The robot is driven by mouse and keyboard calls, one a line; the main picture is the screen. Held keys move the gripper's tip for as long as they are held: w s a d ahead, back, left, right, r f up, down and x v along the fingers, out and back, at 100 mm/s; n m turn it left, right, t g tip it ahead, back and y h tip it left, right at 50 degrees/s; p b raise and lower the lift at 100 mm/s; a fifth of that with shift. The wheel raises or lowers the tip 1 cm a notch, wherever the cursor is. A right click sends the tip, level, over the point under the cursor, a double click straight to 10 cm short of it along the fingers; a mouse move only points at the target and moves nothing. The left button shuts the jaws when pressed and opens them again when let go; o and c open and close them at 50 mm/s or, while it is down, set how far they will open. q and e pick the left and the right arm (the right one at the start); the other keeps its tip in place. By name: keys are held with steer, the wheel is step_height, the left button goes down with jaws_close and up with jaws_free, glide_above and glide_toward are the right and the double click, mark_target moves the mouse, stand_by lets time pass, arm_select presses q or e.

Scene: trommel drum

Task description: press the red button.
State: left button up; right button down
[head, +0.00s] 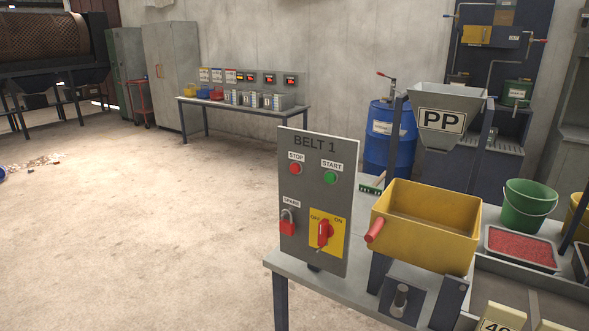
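In the head view, a grey control panel (329,194) marked BELT 1 stands upright at the left end of a grey workbench. The red button (295,169) is at its upper left, under a STOP label. A green button (330,177) under a START label is to its right. Below are a red padlock (287,226) under a SPARE label and a red rotary switch (324,233) on a yellow OFF/ON plate. Neither of my grippers is in view.
A yellow bin (425,250) with a red handle stands right of the panel. A PP hopper (440,115), a blue drum (388,140), a green bucket (527,207) and a tray of red granules (521,246) are further right. The floor to the left is mostly clear.

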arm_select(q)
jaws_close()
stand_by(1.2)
